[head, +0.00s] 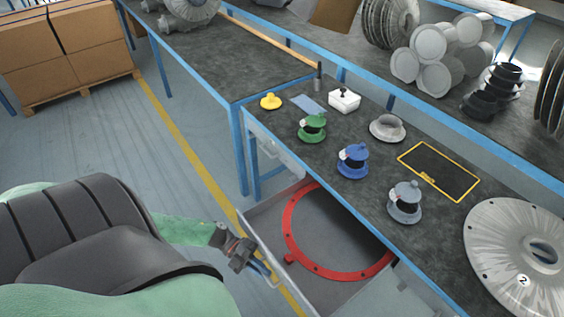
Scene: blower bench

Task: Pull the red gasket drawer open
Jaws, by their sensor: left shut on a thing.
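The gasket drawer (264,214) is a grey drawer under the bench, and it stands pulled out. A red ring gasket (290,236) lies inside it, partly hidden under the bench edge. My left gripper (262,268) is at the front of the drawer, shut on the drawer's handle, which is mostly hidden by the fingers. My left arm comes in from the left, over the floor. My right gripper is not in view.
On the dark bench top stand green (312,128), blue (353,162) and grey (405,203) spools, a white box (344,100) and a yellow knob-like piece (270,101). A large metal disc (500,262) lies at right. Cardboard boxes (70,50) stand far left. The floor left of the drawer is clear.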

